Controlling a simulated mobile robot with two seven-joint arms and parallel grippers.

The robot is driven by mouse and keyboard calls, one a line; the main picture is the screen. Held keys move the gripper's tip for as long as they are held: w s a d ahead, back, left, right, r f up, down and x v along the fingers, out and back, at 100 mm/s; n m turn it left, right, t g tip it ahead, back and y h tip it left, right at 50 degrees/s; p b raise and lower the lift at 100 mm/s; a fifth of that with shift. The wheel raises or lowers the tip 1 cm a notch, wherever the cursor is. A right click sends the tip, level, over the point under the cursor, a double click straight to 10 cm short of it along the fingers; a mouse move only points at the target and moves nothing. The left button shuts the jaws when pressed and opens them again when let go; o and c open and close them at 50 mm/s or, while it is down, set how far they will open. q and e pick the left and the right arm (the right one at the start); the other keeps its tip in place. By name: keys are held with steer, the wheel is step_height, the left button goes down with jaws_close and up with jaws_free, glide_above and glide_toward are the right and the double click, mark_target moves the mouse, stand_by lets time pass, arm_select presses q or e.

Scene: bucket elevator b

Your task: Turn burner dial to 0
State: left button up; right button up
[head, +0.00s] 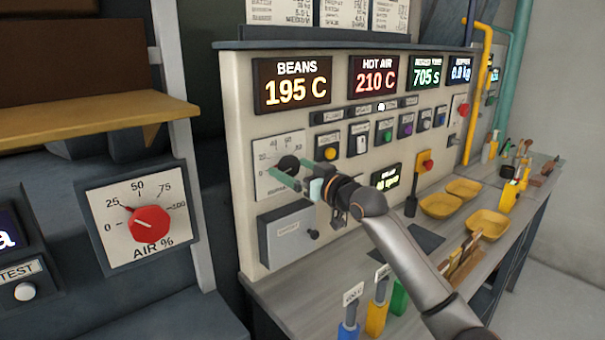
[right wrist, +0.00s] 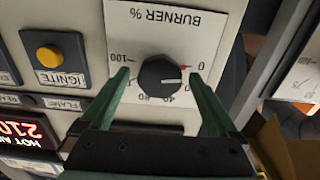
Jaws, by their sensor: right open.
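The burner dial is a round black knob (right wrist: 160,76) on a white plate (right wrist: 165,25) marked BURNER %, upside down in the right wrist view. Its white line points right, seemingly between 0 and 20; a small red mark lies near the 0. In the head view the knob (head: 288,165) is on the panel's lower left. My right gripper (right wrist: 163,82) is open, its green fingers on either side of the knob with gaps showing. It also shows at the dial in the head view (head: 277,167). Contact is not visible. My left gripper is out of view.
A red AIR % dial (head: 149,224) is on a separate panel at left. A grey box (head: 291,235) sits below the burner plate. The yellow IGNITE button (right wrist: 49,57) is beside the plate. Yellow bowls (head: 441,206) and tools occupy the bench.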

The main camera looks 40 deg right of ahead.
steer(key=s+d+b, duration=0.1)
steer(key=s+b, duration=0.2)
steer(key=s, duration=0.9)
steer(key=shift+s, duration=0.15)
